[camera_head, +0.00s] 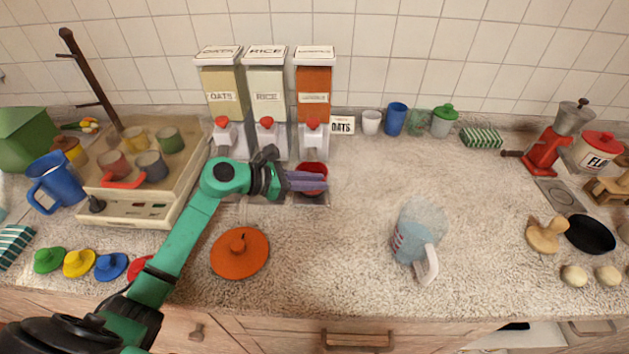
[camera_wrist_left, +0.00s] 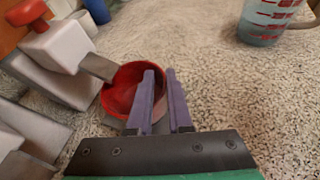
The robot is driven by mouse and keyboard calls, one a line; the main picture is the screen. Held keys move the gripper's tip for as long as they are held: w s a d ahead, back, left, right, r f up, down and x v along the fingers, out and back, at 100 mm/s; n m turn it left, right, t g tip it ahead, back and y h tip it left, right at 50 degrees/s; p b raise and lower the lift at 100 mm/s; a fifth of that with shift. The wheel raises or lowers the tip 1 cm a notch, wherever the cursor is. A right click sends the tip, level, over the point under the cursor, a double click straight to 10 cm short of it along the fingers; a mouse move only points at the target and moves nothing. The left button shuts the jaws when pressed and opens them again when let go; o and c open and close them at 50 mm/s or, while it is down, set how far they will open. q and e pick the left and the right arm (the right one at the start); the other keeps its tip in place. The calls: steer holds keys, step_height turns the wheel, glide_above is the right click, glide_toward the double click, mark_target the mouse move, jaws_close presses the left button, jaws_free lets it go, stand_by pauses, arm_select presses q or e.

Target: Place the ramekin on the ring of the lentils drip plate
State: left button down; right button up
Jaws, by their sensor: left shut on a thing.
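The red ramekin (camera_head: 313,168) is below the spout of the right-hand dispenser (camera_head: 313,85), which holds orange-red grains; its label is too small to read surely. The ramekin is over that dispenser's grey drip plate (camera_head: 313,200); its ring is hidden, and I cannot tell whether the ramekin touches the plate. My left gripper (camera_head: 322,182) comes in from the left, shut on the ramekin's near wall. In the left wrist view the ramekin (camera_wrist_left: 122,90) looks upright, with one purple finger inside the rim and one outside. My right gripper is not in view.
The oats (camera_head: 222,90) and rice (camera_head: 266,90) dispensers stand close on the left. An orange lid (camera_head: 240,253) lies in front. A measuring jug (camera_head: 418,230) stands to the right. The counter between plate and jug is clear.

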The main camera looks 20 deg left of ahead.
arm_select(q)
steer(key=shift+w+f, duration=0.2)
steer(key=shift+f, duration=0.65)
steer(key=shift+s, duration=0.1)
steer(key=shift+f, duration=0.1)
steer(key=c, duration=0.8)
jaws_free()
